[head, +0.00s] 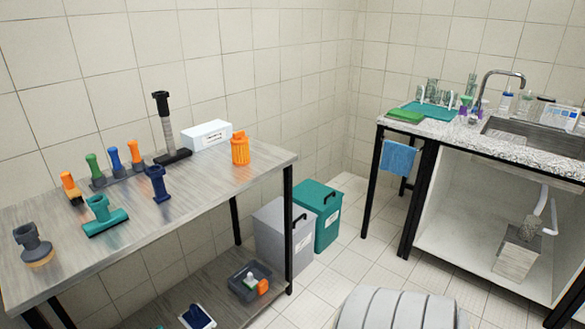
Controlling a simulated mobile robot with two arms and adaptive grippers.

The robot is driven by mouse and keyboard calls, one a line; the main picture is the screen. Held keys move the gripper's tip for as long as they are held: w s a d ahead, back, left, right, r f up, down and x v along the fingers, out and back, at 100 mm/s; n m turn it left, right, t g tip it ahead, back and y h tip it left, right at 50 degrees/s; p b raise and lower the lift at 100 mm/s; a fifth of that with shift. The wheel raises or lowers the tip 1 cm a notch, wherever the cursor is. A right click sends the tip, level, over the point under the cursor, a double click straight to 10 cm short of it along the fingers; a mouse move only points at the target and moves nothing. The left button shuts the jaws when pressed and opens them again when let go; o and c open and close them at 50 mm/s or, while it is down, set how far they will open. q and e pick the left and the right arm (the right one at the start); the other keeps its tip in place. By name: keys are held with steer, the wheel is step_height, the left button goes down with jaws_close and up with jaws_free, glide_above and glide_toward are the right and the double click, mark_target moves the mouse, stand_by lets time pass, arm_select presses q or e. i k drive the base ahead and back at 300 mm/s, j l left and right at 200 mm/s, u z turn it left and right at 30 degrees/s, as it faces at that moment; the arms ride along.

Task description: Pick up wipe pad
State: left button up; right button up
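No object is clearly marked as the wipe pad. A teal tool with an upright handle and a wide flat foot (105,219) stands on the left table. A dark grey round tool with a tan pad underneath (33,247) stands at that table's near left. A flat green pad (404,116) lies on the right counter near its left end. A blue cloth (398,158) hangs below that counter's edge. I cannot tell which of these is the wipe pad. Neither of my grippers is in view.
The left table (215,185) also bears several handled tools, a white box (206,135) and an orange ribbed holder (240,148). Grey (284,235) and teal (320,214) bins stand on the floor between table and counter. The sink (535,135) is at right. Tiled floor (360,265) is open in front.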

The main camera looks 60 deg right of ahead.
mark_target(250, 282)
steer(key=z, duration=1.85)
